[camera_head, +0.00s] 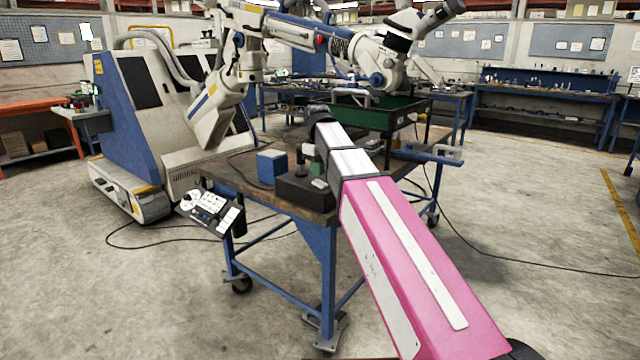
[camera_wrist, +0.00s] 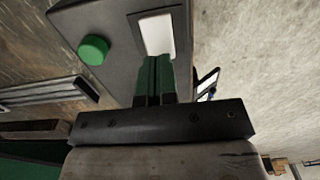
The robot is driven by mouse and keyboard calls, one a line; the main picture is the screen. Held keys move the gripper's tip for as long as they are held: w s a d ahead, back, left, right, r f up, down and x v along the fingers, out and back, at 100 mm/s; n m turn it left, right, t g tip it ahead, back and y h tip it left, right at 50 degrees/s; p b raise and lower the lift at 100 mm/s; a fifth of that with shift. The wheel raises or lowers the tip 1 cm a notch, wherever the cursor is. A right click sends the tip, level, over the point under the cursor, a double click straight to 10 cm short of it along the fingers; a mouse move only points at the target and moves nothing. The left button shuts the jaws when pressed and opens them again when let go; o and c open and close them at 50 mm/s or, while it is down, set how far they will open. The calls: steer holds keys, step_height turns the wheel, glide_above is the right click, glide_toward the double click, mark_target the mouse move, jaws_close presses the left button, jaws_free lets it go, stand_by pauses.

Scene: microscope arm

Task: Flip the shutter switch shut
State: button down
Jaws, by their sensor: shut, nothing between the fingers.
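In the wrist view a dark grey box (camera_wrist: 115,25) carries a round green button (camera_wrist: 93,50) and a pale white plate (camera_wrist: 158,35). My gripper (camera_wrist: 154,62) is shut and empty, with its fingertips over the lower edge of the white plate. I cannot tell whether they touch it. No shutter switch lever can be clearly made out; the fingers may hide it. In the head view a dark box (camera_head: 292,190) sits at the table's near corner, partly behind my pink and silver arm.
A blue block (camera_head: 271,166) stands on the table beside the dark box. A panel with dials (camera_head: 209,208) hangs at the table's left edge. A green tray (camera_head: 365,113) stands farther back. A white and blue jointed arm (camera_head: 330,42) hangs above.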

mark_target(317, 181)
steer(key=shift+f, duration=1.2)
stand_by(0.6)
steer(key=shift+r, duration=3.55)
steer(key=shift+s, duration=0.1)
